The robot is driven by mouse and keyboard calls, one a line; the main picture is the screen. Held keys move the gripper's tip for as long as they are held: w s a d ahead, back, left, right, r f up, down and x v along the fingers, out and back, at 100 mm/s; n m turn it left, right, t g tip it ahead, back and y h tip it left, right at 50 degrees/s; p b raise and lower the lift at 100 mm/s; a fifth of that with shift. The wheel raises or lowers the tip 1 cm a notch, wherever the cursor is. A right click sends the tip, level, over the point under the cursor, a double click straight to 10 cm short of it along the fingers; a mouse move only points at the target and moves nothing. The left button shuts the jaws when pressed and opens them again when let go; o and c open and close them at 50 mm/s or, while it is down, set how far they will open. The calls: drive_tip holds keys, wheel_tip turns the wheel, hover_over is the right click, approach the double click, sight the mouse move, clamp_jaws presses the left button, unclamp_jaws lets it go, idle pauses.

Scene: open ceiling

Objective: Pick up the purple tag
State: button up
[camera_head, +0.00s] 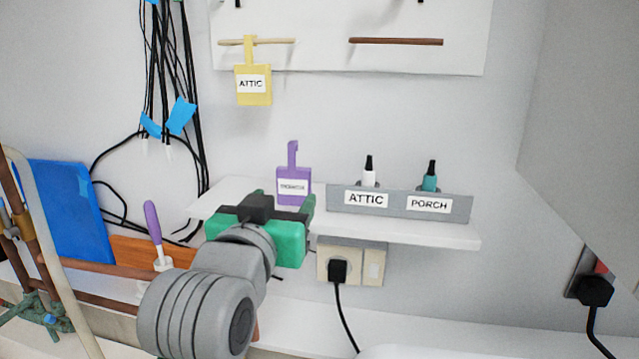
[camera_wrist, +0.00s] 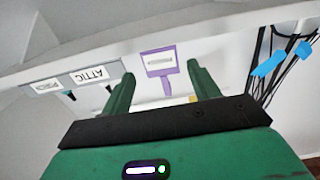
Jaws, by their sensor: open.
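The purple tag (camera_head: 294,174) stands upright at the back of the white shelf, with a hooked stem on top and a small white label. My green gripper (camera_head: 282,204) is in front of it and hides part of the shelf. In the wrist view, which looks upside down, the purple tag (camera_wrist: 157,68) appears in the gap between the two green fingers of my gripper (camera_wrist: 160,74). The fingers are open and hold nothing. Clear space shows on both sides of the tag; how far it is beyond the fingertips I cannot tell.
A grey holder (camera_head: 392,204) labelled ATTIC and PORCH, with two bottles, stands right of the tag on the shelf (camera_head: 455,236). A yellow tag (camera_head: 254,94) hangs from a peg above. Black cables (camera_head: 170,60) hang at left. A socket with plug (camera_head: 350,265) is below.

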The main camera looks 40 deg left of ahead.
sight(292, 182)
drive_tip(key=x, duration=0.2)
drive_tip(key=p+x, duration=0.1)
drive_tip(key=x, duration=0.1)
drive_tip(key=r+p+x, duration=0.1)
drive_tip(key=x, duration=0.1)
drive_tip(key=shift+w+a, duration=0.15)
drive_tip(key=shift+a, duration=0.05)
drive_tip(key=shift+w+f, duration=0.1)
drive_tip(key=shift+w, duration=0.1)
drive_tip(key=c, duration=0.7)
drive_tip(key=shift+c, duration=0.2)
